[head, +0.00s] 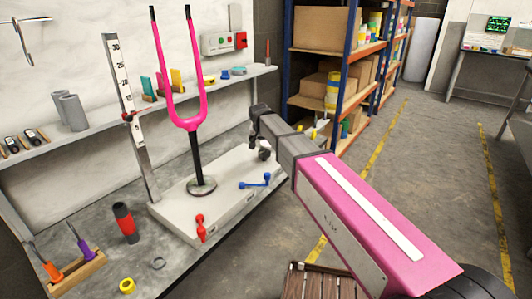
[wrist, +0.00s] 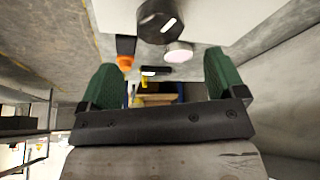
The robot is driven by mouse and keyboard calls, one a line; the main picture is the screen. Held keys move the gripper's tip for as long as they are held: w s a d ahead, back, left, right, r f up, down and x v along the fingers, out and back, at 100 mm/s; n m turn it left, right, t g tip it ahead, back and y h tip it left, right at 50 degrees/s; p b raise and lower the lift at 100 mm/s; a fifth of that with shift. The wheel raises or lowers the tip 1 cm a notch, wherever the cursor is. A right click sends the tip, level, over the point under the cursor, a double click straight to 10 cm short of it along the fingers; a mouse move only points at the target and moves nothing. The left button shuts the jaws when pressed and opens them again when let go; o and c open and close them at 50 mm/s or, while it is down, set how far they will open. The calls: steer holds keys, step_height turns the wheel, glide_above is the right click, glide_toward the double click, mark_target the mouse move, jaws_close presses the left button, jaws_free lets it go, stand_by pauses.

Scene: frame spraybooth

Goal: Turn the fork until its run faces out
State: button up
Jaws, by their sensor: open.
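The pink fork (head: 184,115) stands upright with its two prongs up on a black post (head: 196,160), whose round foot rests on a pale grey base plate (head: 177,213). No run can be made out on the side of the fork that faces the head camera; its far side is hidden. My gripper is at the end of my arm, to the right of the fork and apart from it. In the wrist view my gripper (wrist: 160,80) is open, its two green pads wide apart with nothing held between them. The fork cannot be made out there.
A red handle (head: 201,228) and a blue handle (head: 255,181) sit at the plate. A scale post (head: 125,105) stands left of the fork. A red-and-black cylinder (head: 126,222) stands on the bench. Loaded shelving (head: 338,75) is behind my arm. Open floor lies to the right.

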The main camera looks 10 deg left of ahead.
mark_target(264, 151)
steer(key=x, duration=0.8)
steer(key=shift+f, duration=0.2)
steer(key=shift+c, duration=0.3)
steer(key=c, duration=0.8)
